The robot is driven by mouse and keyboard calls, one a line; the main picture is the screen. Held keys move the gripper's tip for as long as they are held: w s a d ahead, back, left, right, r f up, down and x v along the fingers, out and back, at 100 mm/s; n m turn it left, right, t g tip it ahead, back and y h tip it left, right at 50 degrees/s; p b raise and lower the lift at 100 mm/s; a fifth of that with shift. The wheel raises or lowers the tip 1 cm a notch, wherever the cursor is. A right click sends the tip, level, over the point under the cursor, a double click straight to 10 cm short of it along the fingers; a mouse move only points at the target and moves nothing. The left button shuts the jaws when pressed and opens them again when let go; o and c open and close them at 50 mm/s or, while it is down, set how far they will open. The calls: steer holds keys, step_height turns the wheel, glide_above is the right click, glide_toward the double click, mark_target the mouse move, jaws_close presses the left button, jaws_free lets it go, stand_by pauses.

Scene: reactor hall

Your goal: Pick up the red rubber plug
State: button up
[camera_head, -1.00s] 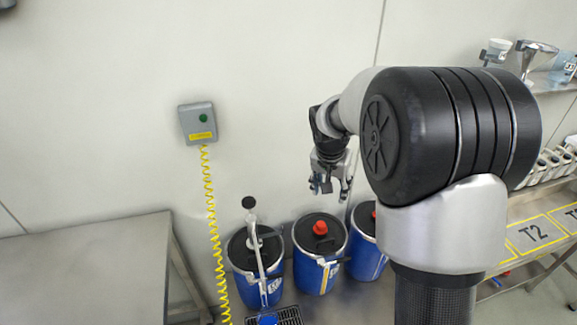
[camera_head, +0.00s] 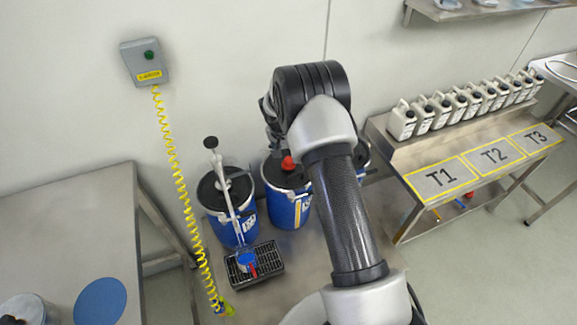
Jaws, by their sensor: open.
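The red rubber plug (camera_head: 288,163) sits on the black lid of the middle blue drum (camera_head: 287,208). My gripper (camera_head: 276,148) is mostly hidden behind my arm. What shows of it is small and dark, just above and slightly left of the plug. It is open, and the plug still rests on the lid. I cannot tell the exact gap between the fingers and the plug.
A blue drum (camera_head: 238,232) with a pump stands at left, beside a drip grate (camera_head: 265,270). Another drum (camera_head: 362,152) is partly behind my arm. A steel table (camera_head: 60,235) is at left; a bench marked T1 to T3 (camera_head: 405,160) holds several white bottles at right.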

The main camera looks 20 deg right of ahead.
mark_target(288, 159)
steer(key=x, duration=0.2)
steer(key=b+x, duration=0.1)
steer(key=x, duration=0.1)
steer(key=b+x, duration=0.1)
steer(key=x, duration=0.2)
steer(key=shift+w+r, duration=0.1)
steer(key=shift+w, duration=0.2)
steer(key=shift+c, duration=0.3)
steer(key=c, duration=1)
steer(key=shift+r, duration=0.15)
step_height(288, 159, up, 20)
steer(key=p, duration=0.5)
steer(key=s+a+n, duration=0.3)
steer(key=s+a, duration=0.1)
steer(key=s, duration=0.3)
steer(key=s+a+n+y, duration=0.1)
steer(key=s+a+n, duration=0.2)
steer(key=s, duration=0.5)
steer(key=s+a+n+t+y, duration=0.1)
steer(key=s+a+n, duration=0.2)
steer(key=s+a, duration=0.3)
steer(key=shift+s+a, duration=0.1)
steer(key=shift+s, duration=1)
